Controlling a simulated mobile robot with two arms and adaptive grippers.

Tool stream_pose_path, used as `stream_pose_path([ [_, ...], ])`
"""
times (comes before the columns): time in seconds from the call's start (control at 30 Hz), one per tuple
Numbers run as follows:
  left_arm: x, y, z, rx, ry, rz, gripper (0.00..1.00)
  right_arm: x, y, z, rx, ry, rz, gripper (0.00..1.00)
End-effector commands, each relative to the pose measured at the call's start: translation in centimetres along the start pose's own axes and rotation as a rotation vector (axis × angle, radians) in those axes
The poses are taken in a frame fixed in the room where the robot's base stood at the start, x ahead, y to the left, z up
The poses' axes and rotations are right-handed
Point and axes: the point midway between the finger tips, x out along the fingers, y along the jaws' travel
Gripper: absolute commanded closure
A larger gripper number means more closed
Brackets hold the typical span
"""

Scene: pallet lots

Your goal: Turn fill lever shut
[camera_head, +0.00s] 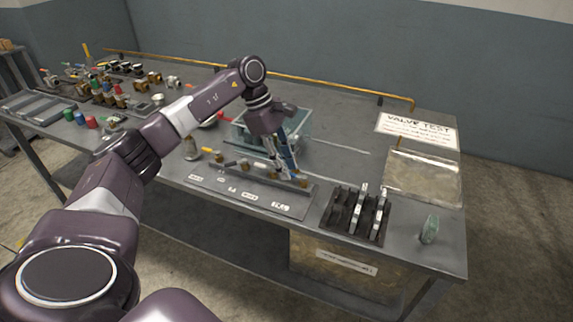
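A low grey test fixture (236,192) with several white labels along its front lies near the table's front edge. Small brass and metal fittings stand along it, including a brass fitting (302,180) at its right end. I cannot tell which part is the fill lever. My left gripper (286,177) points down at the right part of the fixture, just left of that end fitting. Its fingers hide what lies between and behind them, so contact and finger opening are unclear. My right gripper is not in view.
A clear teal tub (303,128) stands behind the gripper. A black rack (342,213) with metal levers, a green piece (430,230) and a shallow tray (436,194) are to the right. A brass pipe (330,82) runs along the back. A "VALVE TEST" sign (415,129) is at back right.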

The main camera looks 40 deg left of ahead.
Motion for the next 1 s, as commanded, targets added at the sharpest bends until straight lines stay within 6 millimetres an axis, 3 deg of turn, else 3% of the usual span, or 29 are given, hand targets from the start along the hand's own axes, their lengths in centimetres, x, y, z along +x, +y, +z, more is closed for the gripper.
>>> stream_pose_path([
  [0.27, -0.3, 0.0, 0.0, -0.001, 0.0, 0.001, 0.73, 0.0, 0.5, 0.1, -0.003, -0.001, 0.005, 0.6],
  [0.7, -6.4, 0.1, 0.0, 0.0, 0.0, 0.003, 0.73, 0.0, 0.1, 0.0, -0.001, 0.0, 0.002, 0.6],
  [1.0, -8.0, 0.0, 0.0, -0.001, 0.0, 0.0, 0.73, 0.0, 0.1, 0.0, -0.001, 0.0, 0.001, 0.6],
])
